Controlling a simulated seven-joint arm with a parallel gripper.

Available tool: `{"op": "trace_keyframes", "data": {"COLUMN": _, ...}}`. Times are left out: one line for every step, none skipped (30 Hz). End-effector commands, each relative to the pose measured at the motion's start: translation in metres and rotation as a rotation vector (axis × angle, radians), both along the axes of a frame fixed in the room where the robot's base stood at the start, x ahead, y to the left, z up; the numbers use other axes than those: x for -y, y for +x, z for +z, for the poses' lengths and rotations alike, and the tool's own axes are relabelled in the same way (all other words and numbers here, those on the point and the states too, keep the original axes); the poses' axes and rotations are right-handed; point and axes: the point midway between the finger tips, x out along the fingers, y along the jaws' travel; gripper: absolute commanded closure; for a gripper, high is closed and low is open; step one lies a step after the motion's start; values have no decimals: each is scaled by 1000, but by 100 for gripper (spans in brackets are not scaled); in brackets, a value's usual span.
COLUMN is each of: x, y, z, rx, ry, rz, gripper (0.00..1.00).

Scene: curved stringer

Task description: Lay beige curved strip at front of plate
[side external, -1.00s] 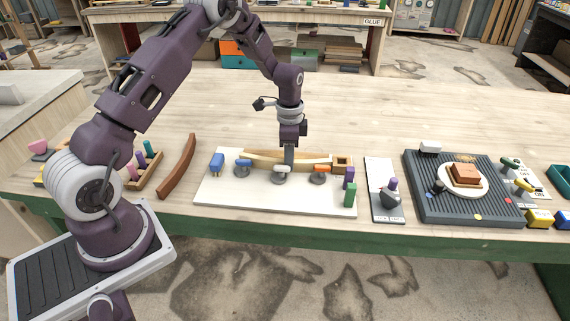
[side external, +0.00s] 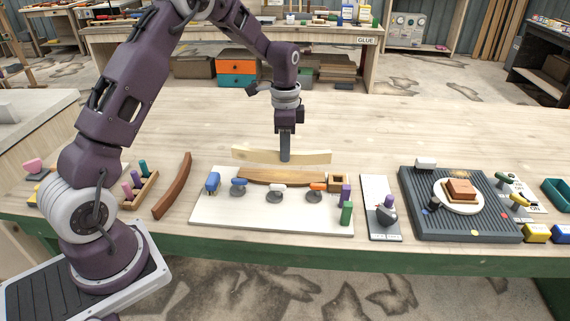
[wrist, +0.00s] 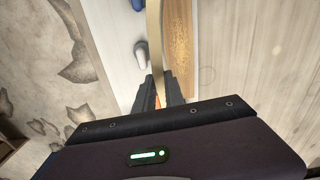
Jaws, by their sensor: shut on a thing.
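My gripper (side external: 285,157) is shut on the beige curved strip (side external: 250,154), gripping it near its middle. The strip is raised above the back part of the white plate (side external: 240,215), long side across the picture. In the wrist view the strip (wrist: 154,40) runs up from between my fingers (wrist: 157,95). A brown wooden form (side external: 268,176) lies along the back of the plate below the strip. In the wrist view the form (wrist: 182,45) is just right of the strip.
Blue, white and orange-handled clamps (side external: 275,192) stand along the plate in front of the form. A dark brown curved strip (side external: 173,186) lies left. A grey ribbed board (side external: 452,215) with a white dish lies right.

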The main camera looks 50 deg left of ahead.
Motion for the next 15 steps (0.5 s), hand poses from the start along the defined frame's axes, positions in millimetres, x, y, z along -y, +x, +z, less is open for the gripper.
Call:
{"op": "trace_keyframes", "data": {"x": 9, "y": -6, "z": 4, "rx": -1, "ry": -2, "rz": -4, "gripper": 100}}
{"op": "trace_keyframes", "data": {"x": 15, "y": -11, "z": 5, "rx": -2, "ry": -1, "rz": -4, "gripper": 100}}
{"op": "trace_keyframes", "data": {"x": 25, "y": -20, "z": 5, "rx": -2, "ry": -1, "rz": -6, "gripper": 100}}
{"op": "trace_keyframes", "data": {"x": 33, "y": -28, "z": 5, "rx": -3, "ry": -1, "rz": -6, "gripper": 100}}
{"op": "trace_keyframes", "data": {"x": 41, "y": -36, "z": 4, "rx": -3, "ry": -1, "rz": -7, "gripper": 100}}
{"op": "trace_keyframes", "data": {"x": 51, "y": -46, "z": 3, "rx": -4, "ry": 0, "rz": -8, "gripper": 100}}
{"op": "trace_keyframes", "data": {"x": 58, "y": -54, "z": 3, "rx": -3, "ry": 0, "rz": -8, "gripper": 100}}
{"op": "trace_keyframes", "data": {"x": 64, "y": -62, "z": 3, "rx": -3, "ry": 0, "rz": -8, "gripper": 100}}
{"op": "trace_keyframes", "data": {"x": 71, "y": -72, "z": 2, "rx": -3, "ry": 0, "rz": -9, "gripper": 100}}
{"op": "trace_keyframes", "data": {"x": 76, "y": -78, "z": 2, "rx": -3, "ry": 0, "rz": -9, "gripper": 100}}
{"op": "trace_keyframes", "data": {"x": 80, "y": -83, "z": 1, "rx": -1, "ry": 0, "rz": -9, "gripper": 100}}
{"op": "trace_keyframes", "data": {"x": 83, "y": -88, "z": 1, "rx": -1, "ry": 0, "rz": -9, "gripper": 100}}
{"op": "trace_keyframes", "data": {"x": 85, "y": -90, "z": 1, "rx": 0, "ry": 0, "rz": -8, "gripper": 100}}
{"op": "trace_keyframes", "data": {"x": 86, "y": -92, "z": 1, "rx": 0, "ry": 0, "rz": -7, "gripper": 100}}
{"op": "trace_keyframes", "data": {"x": 86, "y": -93, "z": 0, "rx": 1, "ry": 1, "rz": -7, "gripper": 100}}
